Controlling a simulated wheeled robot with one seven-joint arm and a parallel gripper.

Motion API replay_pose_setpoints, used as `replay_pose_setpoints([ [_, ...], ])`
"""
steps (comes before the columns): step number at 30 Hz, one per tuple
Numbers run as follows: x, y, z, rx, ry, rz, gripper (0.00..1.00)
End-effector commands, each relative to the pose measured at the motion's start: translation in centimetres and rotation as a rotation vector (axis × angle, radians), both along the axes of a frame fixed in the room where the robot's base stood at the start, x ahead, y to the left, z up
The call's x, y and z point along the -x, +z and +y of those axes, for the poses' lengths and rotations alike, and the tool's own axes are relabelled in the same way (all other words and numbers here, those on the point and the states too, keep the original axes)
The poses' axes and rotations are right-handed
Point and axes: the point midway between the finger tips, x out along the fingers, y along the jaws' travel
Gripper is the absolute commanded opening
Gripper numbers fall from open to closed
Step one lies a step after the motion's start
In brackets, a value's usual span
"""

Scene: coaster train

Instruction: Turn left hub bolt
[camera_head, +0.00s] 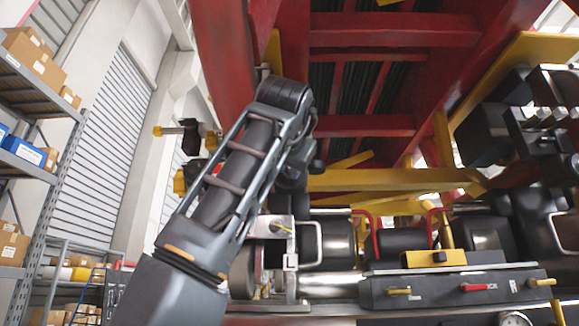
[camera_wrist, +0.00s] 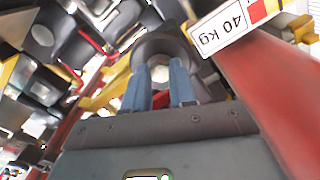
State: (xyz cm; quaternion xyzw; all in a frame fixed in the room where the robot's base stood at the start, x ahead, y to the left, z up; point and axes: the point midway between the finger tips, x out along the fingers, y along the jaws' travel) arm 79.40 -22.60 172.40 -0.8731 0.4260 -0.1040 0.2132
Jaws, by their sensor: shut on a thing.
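In the wrist view, my gripper (camera_wrist: 159,78) has two blue fingers that reach into a dark round hub (camera_wrist: 162,45). The fingers stand a little apart and are shut on the left hub bolt, of which only a pale patch shows between the fingertips. The rest of the bolt is hidden by the fingers and the hub rim. In the head view, my arm rises across the middle and bends at the top. It hides the gripper and the bolt there.
A red beam (camera_wrist: 285,100) runs close along the right of the wrist view, with a "40 kg" plate (camera_wrist: 226,24) above it. In the head view, red framework (camera_head: 392,38) hangs overhead and yellow bars (camera_head: 385,180) cross at right. Shelves with boxes (camera_head: 35,55) stand at far left.

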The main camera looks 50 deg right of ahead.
Motion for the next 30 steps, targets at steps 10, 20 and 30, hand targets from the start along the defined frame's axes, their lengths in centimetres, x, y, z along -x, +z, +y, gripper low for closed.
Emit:
replay_pose_setpoints([
  [10, 0.00, 0.00, 0.07, -0.028, 0.000, -0.036, 0.00],
  [20, 0.02, -0.01, 0.06, -0.028, 0.000, -0.036, 0.29],
  [30, 0.00, 0.00, 0.02, -0.028, 0.000, -0.035, 0.51],
])
